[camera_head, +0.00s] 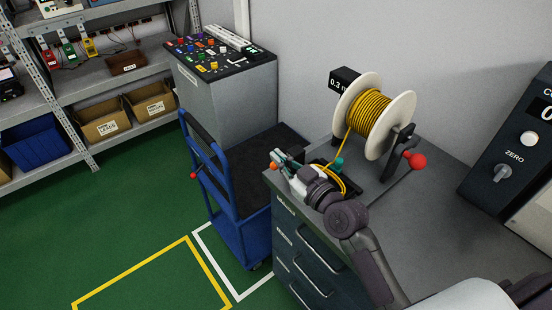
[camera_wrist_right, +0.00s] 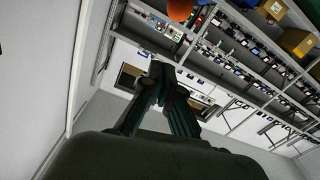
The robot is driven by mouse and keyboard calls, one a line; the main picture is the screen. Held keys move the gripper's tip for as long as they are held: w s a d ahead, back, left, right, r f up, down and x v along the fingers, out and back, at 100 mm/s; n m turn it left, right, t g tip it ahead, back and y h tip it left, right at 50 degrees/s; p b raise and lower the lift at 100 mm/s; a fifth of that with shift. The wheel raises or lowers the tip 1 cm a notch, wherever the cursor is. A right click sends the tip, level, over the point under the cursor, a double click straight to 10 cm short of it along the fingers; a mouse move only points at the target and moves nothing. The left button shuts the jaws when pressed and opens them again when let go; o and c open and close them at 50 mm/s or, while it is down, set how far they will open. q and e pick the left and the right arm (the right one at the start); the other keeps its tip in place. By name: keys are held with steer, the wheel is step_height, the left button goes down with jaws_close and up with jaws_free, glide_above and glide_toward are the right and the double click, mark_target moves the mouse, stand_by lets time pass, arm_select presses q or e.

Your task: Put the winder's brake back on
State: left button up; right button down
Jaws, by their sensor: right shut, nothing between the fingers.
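The winder is a reel with white flanges (camera_head: 397,125) wound with yellow cable (camera_head: 367,112). It stands on the grey cabinet top, with a crank ending in a red knob (camera_head: 415,161). A teal knob (camera_head: 337,165) sits low at its front left; I cannot tell for sure whether this is the brake. My right gripper (camera_head: 277,158) is at the cabinet's left edge, left of the reel and apart from it. Its fingers show together and empty in the right wrist view (camera_wrist_right: 163,78). My wrist hides part of the winder's base. My left gripper is out of view.
A length counter (camera_head: 344,80) stands behind the reel. A blue trolley (camera_head: 228,182) adjoins the cabinet's left side. A console with a ZERO knob (camera_head: 503,173) is at right. The cabinet top's front right is clear.

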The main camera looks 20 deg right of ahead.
mark_target(273, 168)
steer(key=w+f, duration=0.2)
steer(key=w, duration=0.1)
steer(key=shift+a+f, duration=0.35)
steer(key=shift+s+d+f, duration=0.2)
steer(key=shift+d+f, duration=0.1)
steer(key=shift+f, duration=0.25)
steer(key=shift+f, duration=0.1)
